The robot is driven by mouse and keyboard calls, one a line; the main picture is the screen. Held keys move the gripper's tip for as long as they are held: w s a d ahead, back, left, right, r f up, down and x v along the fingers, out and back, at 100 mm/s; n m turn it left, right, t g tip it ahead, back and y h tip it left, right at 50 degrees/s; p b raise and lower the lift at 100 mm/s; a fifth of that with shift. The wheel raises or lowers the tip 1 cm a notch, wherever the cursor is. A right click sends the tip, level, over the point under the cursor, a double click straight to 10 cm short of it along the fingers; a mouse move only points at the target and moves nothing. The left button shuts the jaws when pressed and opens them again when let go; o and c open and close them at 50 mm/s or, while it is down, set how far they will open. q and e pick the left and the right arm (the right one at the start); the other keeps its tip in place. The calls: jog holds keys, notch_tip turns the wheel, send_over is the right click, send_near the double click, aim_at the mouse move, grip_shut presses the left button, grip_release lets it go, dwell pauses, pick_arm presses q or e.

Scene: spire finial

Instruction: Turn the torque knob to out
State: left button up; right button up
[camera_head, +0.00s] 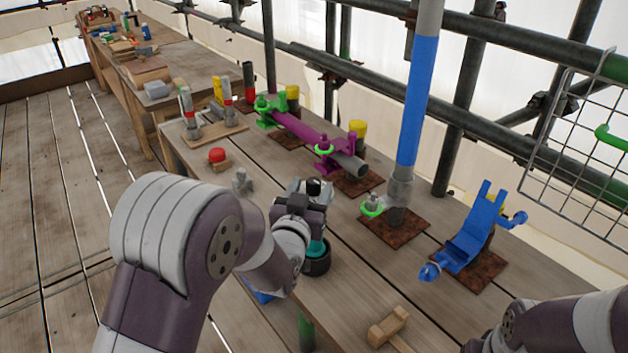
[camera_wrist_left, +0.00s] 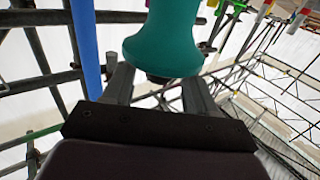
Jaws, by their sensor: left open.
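A teal part (camera_head: 318,247) stands above a dark round part (camera_head: 317,264) near the middle of the bench, partly hidden by my left wrist. I cannot make out a marked torque knob or its setting. In the left wrist view a smooth, flared teal body (camera_wrist_left: 165,38) with a dark end is large and close, in front of and between my open fingers. My left gripper (camera_head: 316,187) is over the bench; its fingers also show in the left wrist view (camera_wrist_left: 158,88), apart. My right arm shows at the lower right, but its gripper is out of view.
A blue post (camera_head: 415,110) rises from a rusty plate (camera_head: 394,228). A blue bracket (camera_head: 475,232) stands right of it, and a purple tube (camera_head: 300,130) lies behind. A wooden mallet (camera_head: 388,326) lies in front. A red button (camera_head: 217,155) is at the left.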

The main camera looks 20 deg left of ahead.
pick_arm(q)
jog(key=shift+w+r, duration=0.1)
jog(key=shift+w, duration=1.15)
jog(key=shift+s, duration=0.1)
jog(key=c, duration=0.9)
jog(key=shift+h, duration=0.3)
